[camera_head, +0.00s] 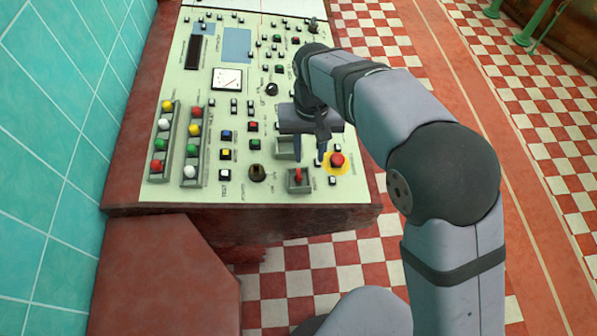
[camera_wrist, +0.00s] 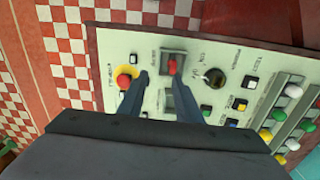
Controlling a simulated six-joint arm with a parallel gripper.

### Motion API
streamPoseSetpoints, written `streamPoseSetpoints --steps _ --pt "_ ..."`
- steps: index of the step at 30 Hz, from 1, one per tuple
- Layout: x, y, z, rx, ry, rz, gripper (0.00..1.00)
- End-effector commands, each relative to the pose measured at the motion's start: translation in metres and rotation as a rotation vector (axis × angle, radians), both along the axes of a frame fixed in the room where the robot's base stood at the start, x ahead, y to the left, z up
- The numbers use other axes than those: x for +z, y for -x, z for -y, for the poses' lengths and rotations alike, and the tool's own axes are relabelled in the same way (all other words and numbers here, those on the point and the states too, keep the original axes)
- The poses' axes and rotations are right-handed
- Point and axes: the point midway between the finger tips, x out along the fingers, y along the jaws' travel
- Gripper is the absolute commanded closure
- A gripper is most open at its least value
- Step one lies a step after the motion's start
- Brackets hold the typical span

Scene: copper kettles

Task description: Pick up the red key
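The red key (camera_head: 298,175) stands in a square grey socket at the front edge of the control panel. It also shows in the wrist view (camera_wrist: 172,67), just beyond the fingertips and nearer the right finger. My gripper (camera_head: 309,154) is above the panel, a little behind the key in the head view. Its two dark fingers are apart with nothing between them, as the wrist view (camera_wrist: 162,84) also shows. I cannot tell the exact height of the fingertips above the panel.
A red mushroom button on a yellow disc (camera_head: 337,160) sits close to the right of the key. A dark rotary knob (camera_head: 257,173) is to its left. Rows of coloured bulbs (camera_head: 191,148) stand further left. A teal tiled wall (camera_head: 50,130) borders the panel.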

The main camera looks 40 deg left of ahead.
Motion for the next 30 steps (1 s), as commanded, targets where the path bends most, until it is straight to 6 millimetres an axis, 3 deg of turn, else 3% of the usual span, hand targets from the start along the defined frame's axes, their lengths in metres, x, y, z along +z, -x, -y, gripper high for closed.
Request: streamPoseSetpoints --steps 3,6,23,30 --pt "-0.001 0.016 -0.02 0.035 -0.001 0.001 0.69" --pt "-0.001 0.02 -0.025 0.042 -0.001 0.001 0.69" --pt "-0.024 0.02 -0.023 0.043 -0.001 0.001 0.69" --pt "-0.046 0.022 -0.016 0.042 0.003 -0.002 0.69"
